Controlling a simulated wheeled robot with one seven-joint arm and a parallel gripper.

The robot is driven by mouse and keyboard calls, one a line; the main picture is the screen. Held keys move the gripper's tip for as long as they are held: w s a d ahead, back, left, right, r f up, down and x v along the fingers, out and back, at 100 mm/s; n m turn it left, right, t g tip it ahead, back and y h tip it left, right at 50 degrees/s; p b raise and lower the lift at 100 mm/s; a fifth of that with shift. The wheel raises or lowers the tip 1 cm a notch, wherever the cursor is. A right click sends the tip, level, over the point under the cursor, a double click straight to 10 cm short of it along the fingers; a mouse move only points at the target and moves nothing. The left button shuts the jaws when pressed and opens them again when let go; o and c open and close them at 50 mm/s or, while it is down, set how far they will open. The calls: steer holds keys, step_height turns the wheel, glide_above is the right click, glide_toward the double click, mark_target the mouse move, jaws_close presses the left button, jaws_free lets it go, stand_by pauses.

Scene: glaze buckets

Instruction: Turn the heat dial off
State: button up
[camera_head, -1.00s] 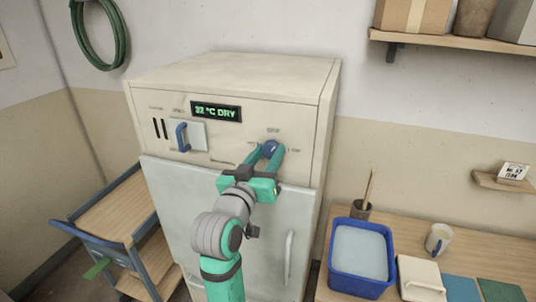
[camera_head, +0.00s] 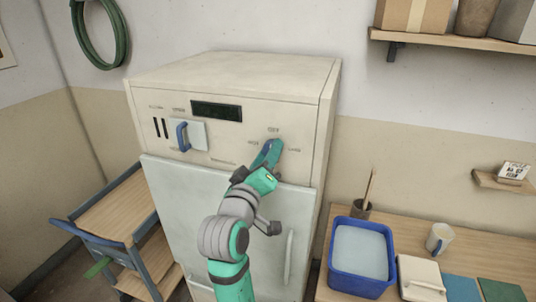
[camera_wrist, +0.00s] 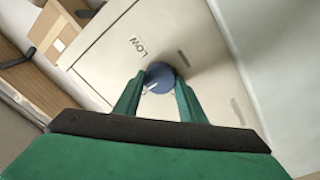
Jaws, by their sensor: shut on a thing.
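The heat dial is a round blue knob on the upper right front of the cream cabinet (camera_head: 230,72). In the wrist view the dial (camera_wrist: 160,76) sits between my two green fingertips, with the word LOW printed on the panel beside it. My gripper (camera_head: 270,153) is shut on the dial, and its fingers hide most of it in the head view. The wrist view also shows my gripper (camera_wrist: 158,88) touching the knob on both sides. The display (camera_head: 217,111) above is dark, with no lit text.
A blue handle (camera_head: 183,137) on a small plate is at the panel's left. The cabinet door has a pale vertical handle (camera_head: 289,257). A blue tub (camera_head: 338,278) and a mug (camera_head: 439,239) stand on the right table. A trolley (camera_head: 112,205) is at the left.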

steer(key=shift+a, duration=0.1)
stand_by(0.3)
steer(key=o, duration=1.1)
steer(key=shift+c, duration=0.2)
steer(key=shift+s, duration=0.15)
steer(key=v, duration=1)
steer(key=shift+s, duration=0.3)
steer(key=shift+f, duration=0.15)
